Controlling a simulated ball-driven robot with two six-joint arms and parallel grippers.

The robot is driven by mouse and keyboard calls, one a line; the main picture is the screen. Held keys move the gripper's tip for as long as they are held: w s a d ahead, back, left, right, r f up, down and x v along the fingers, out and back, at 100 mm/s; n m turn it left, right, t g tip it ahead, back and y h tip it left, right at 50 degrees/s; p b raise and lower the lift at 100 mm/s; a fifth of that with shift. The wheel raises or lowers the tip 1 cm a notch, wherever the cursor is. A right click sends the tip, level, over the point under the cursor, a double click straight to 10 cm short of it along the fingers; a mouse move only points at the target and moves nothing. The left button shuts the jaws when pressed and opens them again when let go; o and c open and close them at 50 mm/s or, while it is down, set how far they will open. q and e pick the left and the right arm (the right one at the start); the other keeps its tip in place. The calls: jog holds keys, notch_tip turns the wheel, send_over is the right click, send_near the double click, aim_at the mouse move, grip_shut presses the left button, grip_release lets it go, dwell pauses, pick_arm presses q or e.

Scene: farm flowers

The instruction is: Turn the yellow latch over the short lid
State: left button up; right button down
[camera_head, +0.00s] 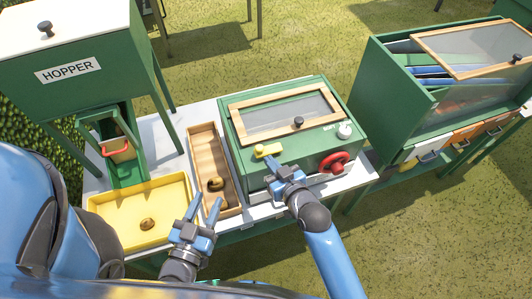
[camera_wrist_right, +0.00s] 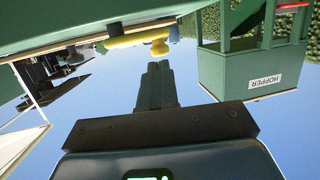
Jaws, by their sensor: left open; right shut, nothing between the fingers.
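The yellow latch (camera_head: 266,150) sits on the top of the green box (camera_head: 310,150), just in front of the lid's front edge. It lies roughly along that edge, with a raised knob. The lid (camera_head: 240,104) has a wooden frame and a clear pane and looks closed. My right gripper (camera_head: 272,164) is shut and empty, with its tips just in front of the latch. In the right wrist view the shut fingers (camera_wrist_right: 158,82) point at the latch (camera_wrist_right: 138,40), with a small gap visible. My left gripper (camera_head: 201,211) is open and empty near the wooden trough.
The wooden trough (camera_head: 201,150) and a yellow tray (camera_head: 115,215) each hold brown round objects. The hopper (camera_head: 75,65) stands left; a green bin (camera_head: 400,110) stands right.

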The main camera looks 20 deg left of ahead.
aim_at(261, 151)
jog(key=shift+p+x, duration=0.45)
jog(key=shift+x, duration=1.3)
jog(key=shift+w+a+f, duration=0.1)
jog(key=shift+a, duration=0.05)
